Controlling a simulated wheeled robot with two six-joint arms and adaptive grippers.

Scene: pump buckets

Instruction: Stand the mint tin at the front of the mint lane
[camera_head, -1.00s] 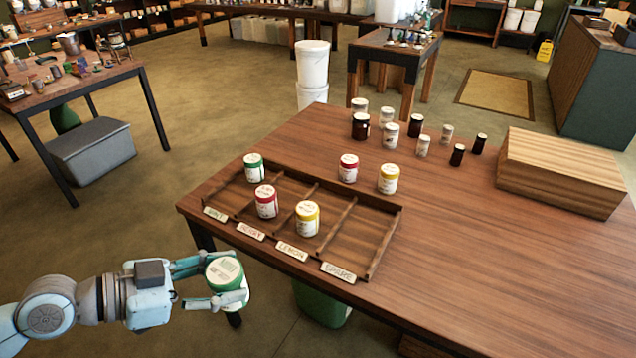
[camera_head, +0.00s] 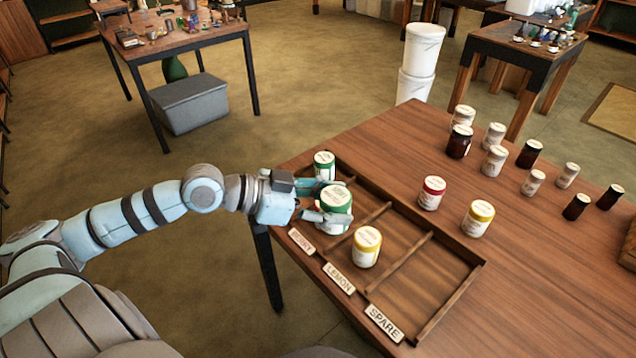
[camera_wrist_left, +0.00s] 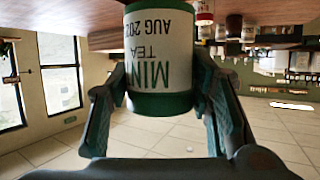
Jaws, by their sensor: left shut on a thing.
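My left gripper (camera_head: 318,202) is shut on the mint tin (camera_head: 336,203), a white tin with a green lid and green base. It holds the tin over the front left part of the wooden tray (camera_head: 422,327). In the left wrist view the tin (camera_wrist_left: 160,50) shows upside down between the fingers, with MINT TEA on its label. Another green-lidded tin (camera_head: 324,163) stands further back in the tray. The mint lane's label and front are hidden behind my gripper and arm. Whether the held tin touches the tray is unclear. My right gripper is not in view.
A yellow-lidded tin (camera_head: 366,247) stands at the front of the lemon lane. The spare lane is empty. A red tin (camera_head: 432,193) and another yellow tin (camera_head: 478,218) stand behind the tray.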

